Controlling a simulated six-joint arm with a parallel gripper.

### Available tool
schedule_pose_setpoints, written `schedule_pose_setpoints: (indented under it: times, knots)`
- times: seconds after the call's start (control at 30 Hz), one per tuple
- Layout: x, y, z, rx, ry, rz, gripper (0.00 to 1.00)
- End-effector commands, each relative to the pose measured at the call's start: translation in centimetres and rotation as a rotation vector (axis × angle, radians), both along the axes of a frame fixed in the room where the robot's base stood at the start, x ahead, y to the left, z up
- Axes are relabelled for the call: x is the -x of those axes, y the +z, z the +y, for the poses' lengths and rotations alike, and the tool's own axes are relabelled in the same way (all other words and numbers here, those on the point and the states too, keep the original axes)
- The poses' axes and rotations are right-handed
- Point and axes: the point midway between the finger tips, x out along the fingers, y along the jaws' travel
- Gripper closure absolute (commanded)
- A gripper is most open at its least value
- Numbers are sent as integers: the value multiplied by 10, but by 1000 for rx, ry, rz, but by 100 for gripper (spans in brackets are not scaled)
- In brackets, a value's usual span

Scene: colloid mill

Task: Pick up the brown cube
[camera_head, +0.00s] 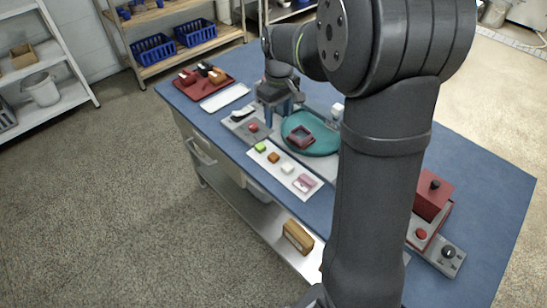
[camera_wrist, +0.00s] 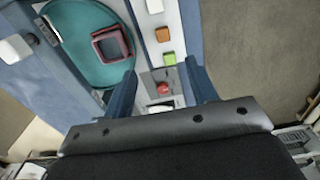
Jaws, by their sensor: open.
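The brown cube (camera_head: 273,157) sits on a white strip (camera_head: 318,188), between a green cube (camera_head: 260,146) and a white cube (camera_head: 287,168). It looks orange-brown in the wrist view (camera_wrist: 162,34), beyond the green cube (camera_wrist: 169,58). My gripper (camera_head: 281,112) is open with blue fingers, above the table behind the strip and near the teal disc. In the wrist view the fingers (camera_wrist: 160,72) are apart with nothing held between them. The brown cube lies ahead of the fingertips and is not between them.
A teal disc (camera_head: 321,148) bears a dark red square dish (camera_head: 300,136). A grey panel with a red button (camera_head: 253,127) lies left of the gripper. A pink item (camera_head: 304,183) is at the strip's near end. A red tray (camera_head: 188,91) with blocks stands at the far left.

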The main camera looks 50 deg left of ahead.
Motion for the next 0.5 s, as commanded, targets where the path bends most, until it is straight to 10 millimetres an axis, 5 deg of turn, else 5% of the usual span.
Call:
schedule_pose_setpoints:
  times: [0.1, 0.23, 0.5]
  knots:
    - [0, -3, 22, 1, -3, 0, 47]
    - [1, -17, 26, 3, -6, 2, 47]
    - [1, -76, 24, 4, -7, 2, 47]
